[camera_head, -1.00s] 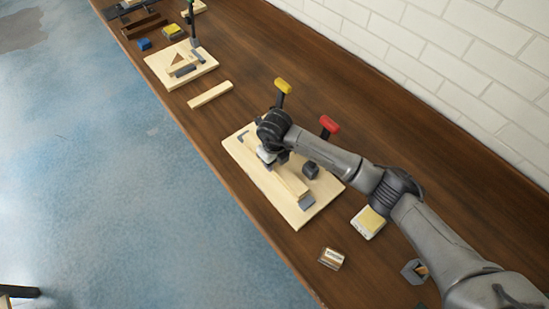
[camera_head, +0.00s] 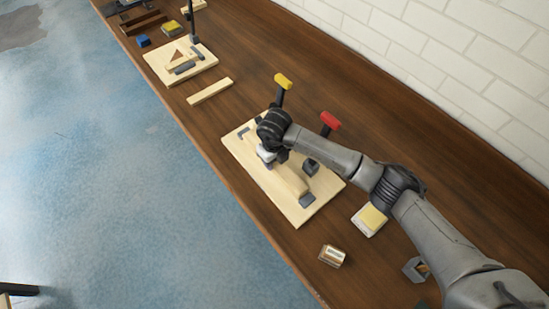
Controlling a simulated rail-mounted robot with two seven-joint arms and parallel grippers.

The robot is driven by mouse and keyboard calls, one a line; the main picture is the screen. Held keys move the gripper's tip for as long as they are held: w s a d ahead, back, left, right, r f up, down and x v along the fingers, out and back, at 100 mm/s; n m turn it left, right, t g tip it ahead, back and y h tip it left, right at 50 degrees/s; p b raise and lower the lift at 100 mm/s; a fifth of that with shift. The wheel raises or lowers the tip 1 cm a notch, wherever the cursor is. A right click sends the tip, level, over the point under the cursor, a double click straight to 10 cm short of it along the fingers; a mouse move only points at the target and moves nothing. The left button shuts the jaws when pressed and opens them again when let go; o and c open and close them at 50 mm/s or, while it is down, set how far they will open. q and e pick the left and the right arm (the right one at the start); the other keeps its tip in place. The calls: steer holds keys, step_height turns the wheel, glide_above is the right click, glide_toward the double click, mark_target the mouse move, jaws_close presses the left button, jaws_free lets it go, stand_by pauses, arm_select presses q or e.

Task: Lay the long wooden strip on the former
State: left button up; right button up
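The pale former board (camera_head: 306,211) lies on the workbench, with a dark metal stop at its near end, a dark block beside the middle, and a yellow-handled clamp and a red-handled clamp along its far side. A long pale wooden strip (camera_head: 291,181) lies lengthwise over the board, its near end by the stop. My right gripper (camera_head: 267,160) points down over the strip's far part. Its fingers are largely hidden, so I cannot tell whether they grip the strip. My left gripper is not in view.
Another pale wooden bar (camera_head: 210,91) lies on the bench beyond the former. Farther back is a second board (camera_head: 205,66) with small parts. A yellow-topped block (camera_head: 370,219) and a small box (camera_head: 332,256) lie nearer. A brick wall borders the right.

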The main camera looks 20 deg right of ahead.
steer(key=shift+f, duration=0.15)
stand_by(0.4)
stand_by(0.4)
steer(key=o, duration=1.1)
steer(key=shift+c, duration=0.2)
steer(key=shift+r, duration=0.4)
step_height(320, 180, up, 13)
steer(key=p, duration=0.9)
